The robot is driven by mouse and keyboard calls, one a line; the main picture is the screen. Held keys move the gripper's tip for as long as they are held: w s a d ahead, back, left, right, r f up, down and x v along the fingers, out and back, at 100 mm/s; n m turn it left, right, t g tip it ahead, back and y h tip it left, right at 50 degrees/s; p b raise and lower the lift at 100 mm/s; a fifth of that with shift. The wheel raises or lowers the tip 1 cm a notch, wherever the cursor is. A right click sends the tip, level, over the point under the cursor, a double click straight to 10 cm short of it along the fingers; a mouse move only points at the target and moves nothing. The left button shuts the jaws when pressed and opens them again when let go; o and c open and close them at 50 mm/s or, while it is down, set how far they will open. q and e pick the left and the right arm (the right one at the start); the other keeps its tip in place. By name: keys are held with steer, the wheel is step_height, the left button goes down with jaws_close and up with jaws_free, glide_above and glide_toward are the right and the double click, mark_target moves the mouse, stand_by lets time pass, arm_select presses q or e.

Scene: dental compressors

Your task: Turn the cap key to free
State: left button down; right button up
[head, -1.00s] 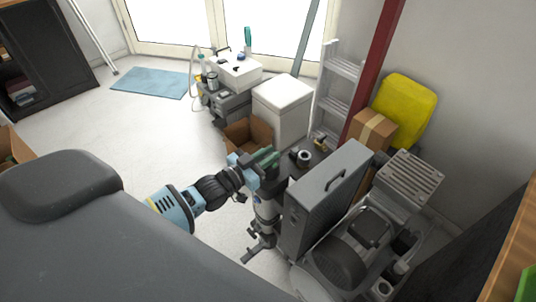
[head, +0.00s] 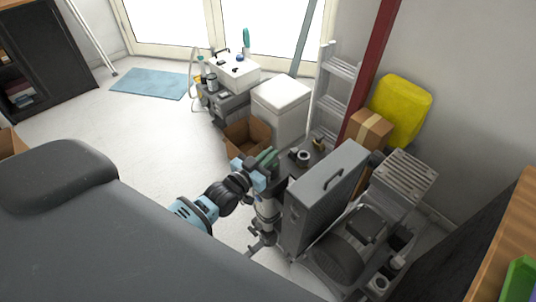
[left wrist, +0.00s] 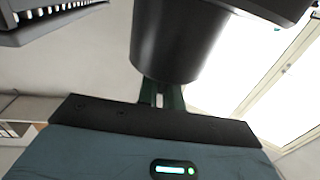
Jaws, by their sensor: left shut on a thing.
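My left gripper (head: 268,158) is at the upper end of an upright grey column (head: 266,206), beside the grey compressor cabinet (head: 325,195). In the left wrist view its dark fingers (left wrist: 160,96) are close together, pointing at a large black cylinder (left wrist: 178,40). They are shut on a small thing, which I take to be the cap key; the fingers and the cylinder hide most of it. I cannot read which way the key is turned. My right gripper is in neither view.
A compressor motor (head: 345,255) and a finned grey block (head: 405,175) stand right of the cabinet. An open cardboard box (head: 247,137) and a white bin (head: 282,108) stand behind the gripper. A dark padded couch (head: 110,235) fills the lower left.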

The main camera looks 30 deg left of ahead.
arm_select(q)
steer(key=c, duration=1.6)
jaws_free()
steer(key=shift+o, duration=0.3)
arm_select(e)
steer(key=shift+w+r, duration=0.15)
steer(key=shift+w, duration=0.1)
arm_select(q)
steer(key=shift+s, duration=0.1)
steer(key=s+a, duration=0.1)
steer(key=s, duration=0.6)
steer(key=shift+s+a, duration=0.25)
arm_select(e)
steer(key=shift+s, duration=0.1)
